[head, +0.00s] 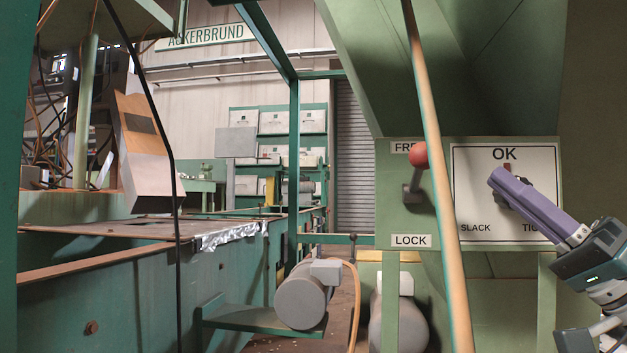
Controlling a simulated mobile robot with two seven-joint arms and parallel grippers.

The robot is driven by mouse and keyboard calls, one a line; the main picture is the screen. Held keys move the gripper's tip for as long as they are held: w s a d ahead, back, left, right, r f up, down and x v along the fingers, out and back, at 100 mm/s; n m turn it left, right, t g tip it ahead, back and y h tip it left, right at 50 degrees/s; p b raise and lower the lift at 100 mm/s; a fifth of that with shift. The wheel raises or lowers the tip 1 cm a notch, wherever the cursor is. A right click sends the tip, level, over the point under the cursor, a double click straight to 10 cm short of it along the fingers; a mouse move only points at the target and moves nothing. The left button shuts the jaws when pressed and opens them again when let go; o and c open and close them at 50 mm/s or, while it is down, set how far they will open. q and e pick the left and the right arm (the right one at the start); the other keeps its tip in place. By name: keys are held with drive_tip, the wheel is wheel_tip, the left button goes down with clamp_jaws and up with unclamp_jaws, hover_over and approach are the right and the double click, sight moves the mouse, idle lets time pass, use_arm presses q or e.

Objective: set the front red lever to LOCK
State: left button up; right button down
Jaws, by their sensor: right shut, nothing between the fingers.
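The front red lever has a red ball knob (419,155) on a grey arm (414,190), mounted on a green panel. The LOCK label (411,241) is below the lever. My right gripper (497,178) comes in from the lower right. Its purple fingers are shut and empty, in front of the OK/SLACK dial plate (470,190), to the right of the knob and apart from it. The fingers hide part of the dial. My left gripper is not in view.
A long wooden pole (441,200) runs down between the lever and my right gripper in the picture. A green hopper slopes above the panel. Grey motors (303,300) and a yellow hose (355,305) lie below left. A green machine bed fills the left.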

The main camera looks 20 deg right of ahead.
sight(418, 175)
drive_tip(key=shift+w+a+f+n+y, duration=0.15)
drive_tip(key=shift+w+n+y, duration=0.1)
drive_tip(key=shift+w, duration=0.1)
drive_tip(key=shift+w+a+f+n+y, duration=0.1)
drive_tip(key=shift+w+f+n+y, duration=0.05)
drive_tip(key=shift+w+y, duration=0.15)
drive_tip(key=x, duration=0.9)
drive_tip(key=shift+a+p, duration=0.15)
drive_tip(key=shift+p, duration=0.15)
drive_tip(key=shift+s+a+f+b, duration=0.1)
drive_tip(key=shift+a+f+b, duration=0.25)
drive_tip(key=shift+f, duration=0.25)
drive_tip(key=shift+s+a+f+b, duration=0.1)
drive_tip(key=shift+a+f+b, duration=0.2)
drive_tip(key=shift+f, duration=0.3)
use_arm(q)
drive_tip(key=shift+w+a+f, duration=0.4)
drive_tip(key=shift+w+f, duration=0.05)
use_arm(e)
drive_tip(key=shift+s+a+f, duration=0.25)
drive_tip(key=shift+s+f, duration=0.05)
drive_tip(key=shift+f, duration=0.15)
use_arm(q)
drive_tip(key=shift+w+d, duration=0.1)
use_arm(e)
drive_tip(key=shift+w, duration=0.1)
drive_tip(key=shift+d, duration=0.1)
